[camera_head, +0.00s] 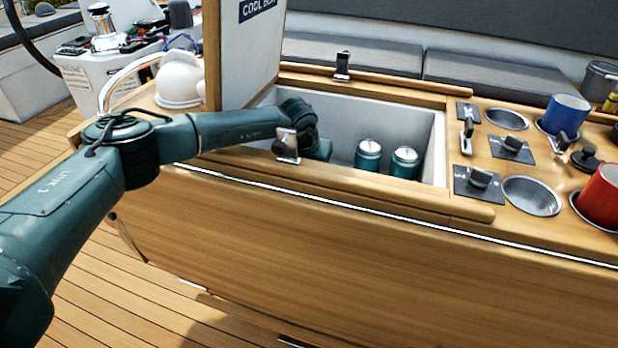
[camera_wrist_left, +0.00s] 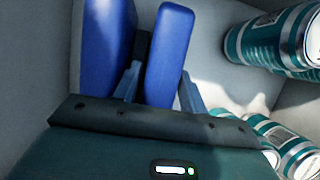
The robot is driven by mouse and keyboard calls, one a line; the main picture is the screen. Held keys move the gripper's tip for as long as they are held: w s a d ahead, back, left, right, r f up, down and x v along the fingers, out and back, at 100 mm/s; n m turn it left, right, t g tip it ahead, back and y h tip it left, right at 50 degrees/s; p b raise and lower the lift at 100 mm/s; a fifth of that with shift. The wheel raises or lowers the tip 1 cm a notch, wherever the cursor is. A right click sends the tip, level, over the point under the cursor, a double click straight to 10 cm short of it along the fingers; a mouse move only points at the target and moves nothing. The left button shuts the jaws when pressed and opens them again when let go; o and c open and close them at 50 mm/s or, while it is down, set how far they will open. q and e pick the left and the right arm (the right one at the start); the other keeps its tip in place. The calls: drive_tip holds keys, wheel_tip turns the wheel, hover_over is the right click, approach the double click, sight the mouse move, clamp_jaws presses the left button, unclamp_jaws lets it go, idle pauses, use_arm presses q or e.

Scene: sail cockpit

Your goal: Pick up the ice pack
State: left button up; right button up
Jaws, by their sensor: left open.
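The ice pack (camera_wrist_left: 168,50), a blue rounded slab, stands on edge inside the cool box (camera_head: 430,150). It shows in the left wrist view with a second blue slab (camera_wrist_left: 100,40) to its left. My left gripper (camera_wrist_left: 162,88) is open, with one finger on each side of the right slab. One finger sits in the gap between the slabs. I cannot tell whether the fingers touch it. In the head view my left arm reaches over the front rim into the box. The gripper tips and both slabs are hidden there. My right gripper is not in view.
Teal cans (camera_head: 368,155) stand in the box to the right of my gripper; several show in the left wrist view (camera_wrist_left: 262,45). The raised lid (camera_head: 245,55) stands at the left. Latches (camera_head: 287,146) sit on the rim. Blue (camera_head: 563,115) and red (camera_head: 600,195) mugs stand right.

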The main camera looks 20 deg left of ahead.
use_arm(q)
drive_tip(key=shift+c, duration=0.4)
clamp_jaws()
drive_tip(key=shift+r, duration=0.1)
drive_tip(key=shift+r, duration=0.1)
